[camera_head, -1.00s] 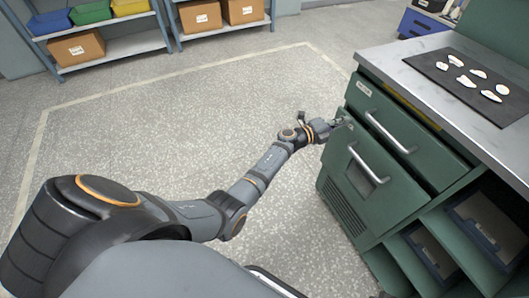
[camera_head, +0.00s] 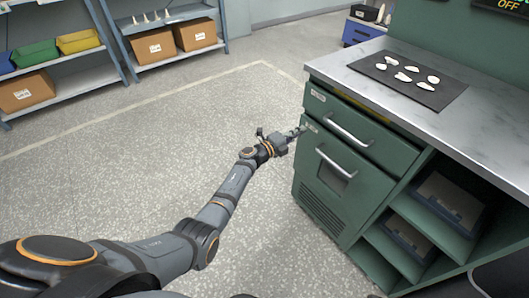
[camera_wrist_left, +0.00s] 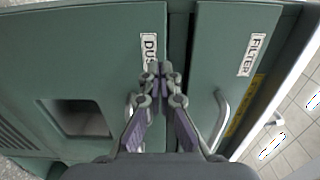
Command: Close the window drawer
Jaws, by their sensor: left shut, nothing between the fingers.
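The window drawer (camera_head: 318,178) is the lower green front of the cabinet, with a small window and a bar handle (camera_head: 336,162). It also shows in the left wrist view (camera_wrist_left: 95,75), with its window (camera_wrist_left: 75,118) and a label partly covered by my fingers. Its front looks close to flush with the drawer above; a small remaining gap is hard to judge. My left gripper (camera_head: 301,130) is shut and empty, its fingertips at the drawer's upper left corner. In the wrist view the tips (camera_wrist_left: 160,72) are by the label, seemingly against the front. My right gripper is not in view.
The upper drawer (camera_head: 350,128), labelled FILTER (camera_wrist_left: 252,55) in the wrist view, has its own handle. Open shelves (camera_head: 425,215) lie right of the drawers. A dark mat (camera_head: 425,92) with several white pieces lies on the worktop. The floor before the cabinet is clear.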

